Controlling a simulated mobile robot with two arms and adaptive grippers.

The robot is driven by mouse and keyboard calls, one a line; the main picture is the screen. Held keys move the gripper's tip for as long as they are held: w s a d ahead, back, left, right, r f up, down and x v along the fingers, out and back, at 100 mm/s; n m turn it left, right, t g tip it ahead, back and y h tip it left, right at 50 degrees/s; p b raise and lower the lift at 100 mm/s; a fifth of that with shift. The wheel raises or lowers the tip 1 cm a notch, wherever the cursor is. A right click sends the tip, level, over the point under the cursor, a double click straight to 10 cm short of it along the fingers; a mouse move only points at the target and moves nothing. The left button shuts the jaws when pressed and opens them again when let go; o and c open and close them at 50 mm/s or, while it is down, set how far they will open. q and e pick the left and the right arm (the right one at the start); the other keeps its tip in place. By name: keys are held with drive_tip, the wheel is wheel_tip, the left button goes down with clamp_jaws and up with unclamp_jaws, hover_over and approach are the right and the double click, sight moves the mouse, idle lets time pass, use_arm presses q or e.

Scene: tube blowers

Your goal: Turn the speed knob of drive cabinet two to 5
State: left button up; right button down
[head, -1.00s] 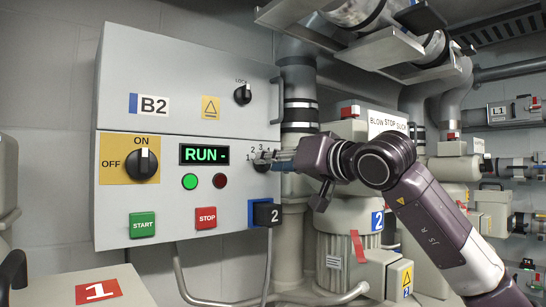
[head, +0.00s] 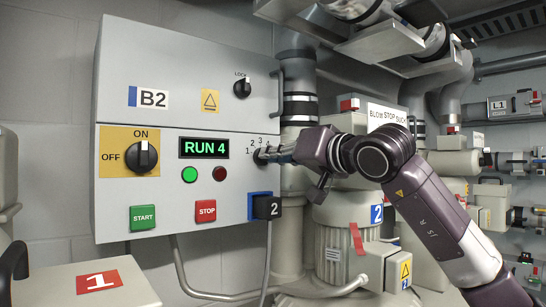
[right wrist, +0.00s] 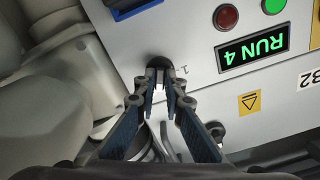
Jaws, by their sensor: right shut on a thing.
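The speed knob (right wrist: 158,62) is a small dark knob beside a printed scale, partly hidden by the fingers. My right gripper (head: 270,155) comes in from the right and is shut on the knob; its fingertips (right wrist: 160,82) meet at it. My left gripper is not in view.
The cabinet also carries an ON/OFF switch (head: 142,157), a LOCK knob (head: 242,88), a green START button (head: 143,217) and a red STOP button (head: 206,211). A blower motor (head: 340,235) and pipes stand behind my right arm.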

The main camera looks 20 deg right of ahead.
drive_tip(key=m+b, duration=0.1)
drive_tip(key=m, duration=0.3)
drive_tip(key=shift+d+m, duration=0.1)
drive_tip(key=shift+m, duration=0.3)
drive_tip(key=shift+m+b, duration=0.6)
drive_tip(key=shift+m, duration=1.6)
drive_tip(key=c, duration=2)
unclamp_jaws()
drive_tip(key=shift+d, duration=0.1)
drive_tip(key=shift+f, duration=0.1)
